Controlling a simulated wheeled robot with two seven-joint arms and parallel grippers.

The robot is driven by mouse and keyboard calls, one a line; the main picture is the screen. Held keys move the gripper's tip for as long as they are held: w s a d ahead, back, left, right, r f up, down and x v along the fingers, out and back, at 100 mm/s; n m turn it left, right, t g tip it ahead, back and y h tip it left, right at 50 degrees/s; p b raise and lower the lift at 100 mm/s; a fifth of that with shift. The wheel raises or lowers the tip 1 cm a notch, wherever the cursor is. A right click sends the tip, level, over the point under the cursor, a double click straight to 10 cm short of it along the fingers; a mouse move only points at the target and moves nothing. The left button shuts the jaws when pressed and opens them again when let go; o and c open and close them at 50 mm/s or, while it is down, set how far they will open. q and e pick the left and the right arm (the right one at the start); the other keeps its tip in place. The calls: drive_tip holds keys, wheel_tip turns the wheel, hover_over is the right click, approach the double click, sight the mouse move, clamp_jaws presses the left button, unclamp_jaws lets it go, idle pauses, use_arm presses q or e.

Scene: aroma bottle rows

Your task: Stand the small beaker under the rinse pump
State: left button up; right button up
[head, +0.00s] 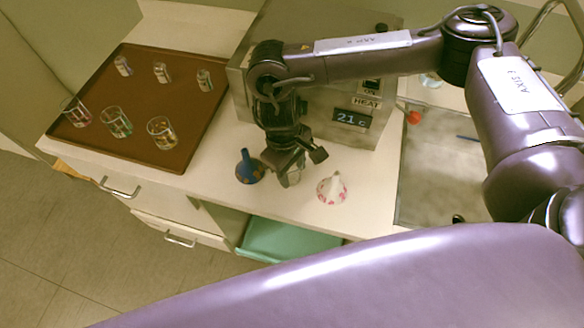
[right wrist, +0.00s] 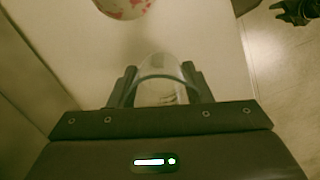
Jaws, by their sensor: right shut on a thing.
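My right gripper (head: 288,160) is shut on a small clear glass beaker (head: 291,177), just above or on the counter; I cannot tell whether it touches. In the right wrist view the beaker (right wrist: 160,88) sits upright between the two fingers, and it looks empty. It is between a blue funnel-shaped thing (head: 249,168) and a white one with red marks (head: 332,189). I cannot make out a rinse pump for certain. A dark shape at the top right corner of the right wrist view may be my left gripper (right wrist: 296,12); its fingers are unclear.
A brown tray (head: 190,125) at the left holds two rows of small glass vessels. A metal heater box (head: 352,92) reading 21 C stands behind the gripper. The counter's front edge is near.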

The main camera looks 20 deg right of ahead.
drive_tip(key=shift+f, duration=0.15)
drive_tip(key=o, duration=0.5)
drive_tip(key=shift+f, duration=0.1)
drive_tip(key=o, duration=0.5)
